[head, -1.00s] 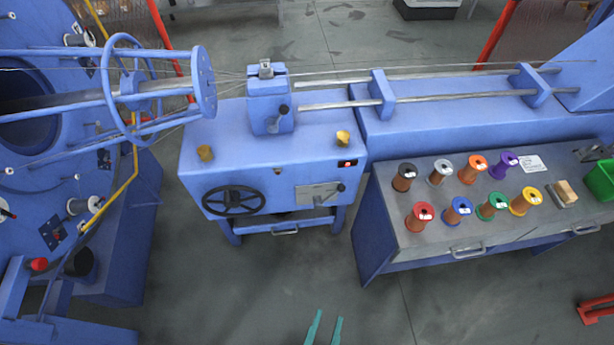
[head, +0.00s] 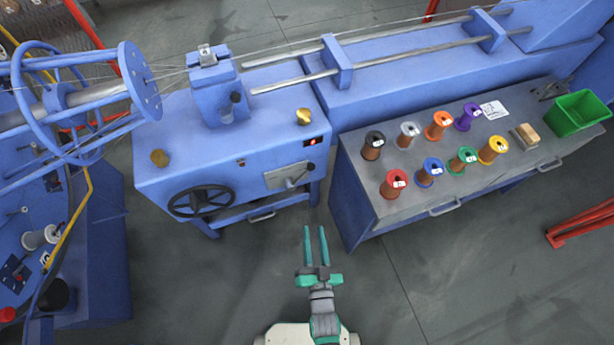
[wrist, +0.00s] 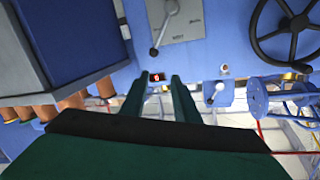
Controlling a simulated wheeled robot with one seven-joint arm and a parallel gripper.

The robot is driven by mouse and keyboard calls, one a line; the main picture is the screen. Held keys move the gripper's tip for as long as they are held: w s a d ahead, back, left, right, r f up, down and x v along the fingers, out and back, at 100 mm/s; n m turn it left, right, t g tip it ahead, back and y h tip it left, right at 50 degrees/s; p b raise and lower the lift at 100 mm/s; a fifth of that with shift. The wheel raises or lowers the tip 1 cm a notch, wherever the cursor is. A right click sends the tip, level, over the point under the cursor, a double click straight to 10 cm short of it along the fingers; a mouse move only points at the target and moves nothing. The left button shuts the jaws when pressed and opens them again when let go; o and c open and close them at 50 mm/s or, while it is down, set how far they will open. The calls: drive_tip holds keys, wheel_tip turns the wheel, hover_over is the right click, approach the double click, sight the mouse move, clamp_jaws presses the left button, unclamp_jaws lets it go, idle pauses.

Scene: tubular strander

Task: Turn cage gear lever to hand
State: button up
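The cage gear lever (head: 297,182) is a short grey arm with a dark knob, on a pale plate (head: 284,178) on the front of the blue machine. In the wrist view the lever (wrist: 163,31) hangs diagonally across its plate (wrist: 178,18), its knob toward the lower left. The plate's markings are too small to read. My gripper (head: 314,230) has two green fingers, parallel and apart, with nothing between them. It is in front of and below the plate in the head view, apart from the lever. The fingers (wrist: 157,82) also show in the wrist view.
A grey bench (head: 385,208) with several coloured spools and a green bin (head: 579,113) stands to the right. The blue cage (head: 85,95) is at left. Floor before the machine is clear.

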sight(306, 173)
drive_tip(key=w+f+m, duration=0.1)
drive_tip(key=w, duration=0.6)
drive_tip(key=w+a+f+m, duration=0.1)
drive_tip(key=w+f, duration=0.1)
drive_tip(key=w, duration=0.5)
drive_tip(key=w+f+m+t, duration=0.1)
drive_tip(key=w+f, duration=0.1)
drive_tip(key=w, duration=0.5)
drive_tip(key=shift+w+a, duration=0.4)
drive_tip(key=shift+w+f, duration=0.15)
drive_tip(key=shift+w, duration=0.5)
drive_tip(key=shift+s, duration=0.1)
clamp_jaws()
